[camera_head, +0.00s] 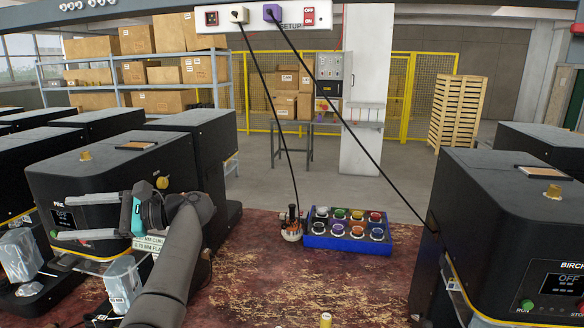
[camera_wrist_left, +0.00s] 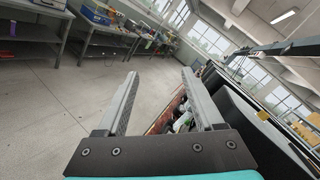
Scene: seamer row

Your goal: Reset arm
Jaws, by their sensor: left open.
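My left gripper (camera_head: 62,218) is in the head view at the left, its two grey fingers spread apart and pointing left. It is held in front of the left black machine (camera_head: 110,170), whose display reads OFF. Whether the fingers touch the machine cannot be told. In the left wrist view the same gripper (camera_wrist_left: 160,76) is open, with nothing between its fingers. My left arm runs up from the bottom of the head view. My right gripper is not in view.
A blue tray (camera_head: 348,245) of several coloured round pieces is on the worn red table (camera_head: 265,285), beside a small cup of tools (camera_head: 291,228). A right black machine (camera_head: 510,225) also reads OFF. Two black cables hang from an overhead board (camera_head: 222,18). The table's middle is mostly clear.

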